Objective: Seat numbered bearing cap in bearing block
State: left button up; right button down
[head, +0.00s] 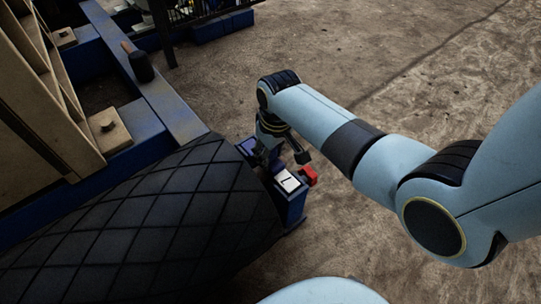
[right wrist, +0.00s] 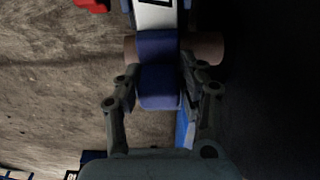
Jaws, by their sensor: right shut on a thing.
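My right gripper (right wrist: 158,82) is shut on a blue rounded piece (right wrist: 158,88), which looks like the bearing cap. In the head view the right gripper (head: 276,150) is small and dark, low beside a blue block (head: 291,205), which looks like the bearing block. A white plate (head: 288,181) with a black mark lies on top of it; a white plate (right wrist: 156,14) also shows in the right wrist view. A brownish round bar (right wrist: 209,48) crosses behind the held piece. I cannot tell whether the cap touches its seat. My left gripper is out of view.
A red part (head: 308,175) sticks out beside the block. A black quilted surface (head: 150,215) fills the lower left. A dark hammer-like tool (head: 139,65) lies on the blue frame (head: 155,95). The brown ground (head: 420,50) at upper right is mostly clear.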

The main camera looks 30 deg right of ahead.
jog(key=shift+w, duration=0.1)
jog(key=c, duration=0.7)
grip_release()
